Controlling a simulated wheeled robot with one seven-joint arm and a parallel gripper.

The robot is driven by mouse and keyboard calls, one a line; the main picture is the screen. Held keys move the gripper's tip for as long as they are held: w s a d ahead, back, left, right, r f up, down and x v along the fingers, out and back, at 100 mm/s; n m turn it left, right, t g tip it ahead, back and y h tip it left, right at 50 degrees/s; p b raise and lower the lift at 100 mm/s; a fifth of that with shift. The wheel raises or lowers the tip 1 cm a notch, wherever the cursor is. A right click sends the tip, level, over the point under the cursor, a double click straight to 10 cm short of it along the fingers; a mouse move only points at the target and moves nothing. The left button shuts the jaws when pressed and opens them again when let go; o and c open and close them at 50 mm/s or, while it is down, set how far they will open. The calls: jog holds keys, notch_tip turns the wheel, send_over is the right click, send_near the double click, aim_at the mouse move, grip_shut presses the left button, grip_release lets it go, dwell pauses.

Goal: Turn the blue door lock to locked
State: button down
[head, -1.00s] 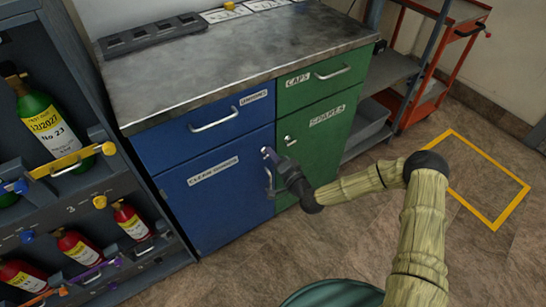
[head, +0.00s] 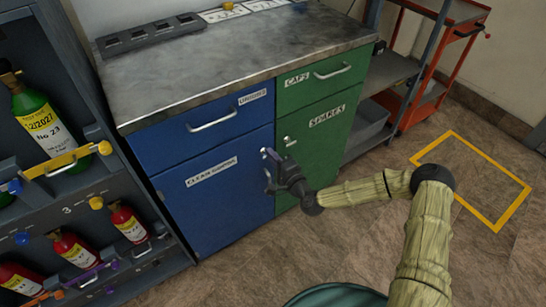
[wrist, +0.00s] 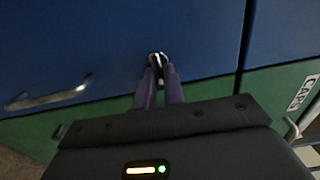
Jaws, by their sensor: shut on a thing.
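The blue door (head: 215,205) is closed, below the blue drawer on the left side of the cabinet. Its small metallic lock (wrist: 158,57) sits near the door's right edge, above the door handle; the wrist view also shows this handle (wrist: 45,95) to the left. My gripper (head: 270,158) is at the lock, and its two fingers (wrist: 159,80) are shut on it in the wrist view. The fingers hide most of the lock, so I cannot tell which way it is turned.
The green door (head: 318,145) with its own lock (head: 288,140) is just right of the blue one. A rack of gas cylinders (head: 70,200) stands at the left. A red trolley (head: 425,90) is at the back right. Open floor lies to the right.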

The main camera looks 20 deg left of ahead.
jog(key=c, duration=1.5)
grip_release()
jog(key=p+v, duration=0.2)
jog(key=v, duration=1.5)
jog(key=shift+s+d, duration=0.1)
jog(key=shift+s, duration=0.1)
jog(key=shift+f, duration=0.1)
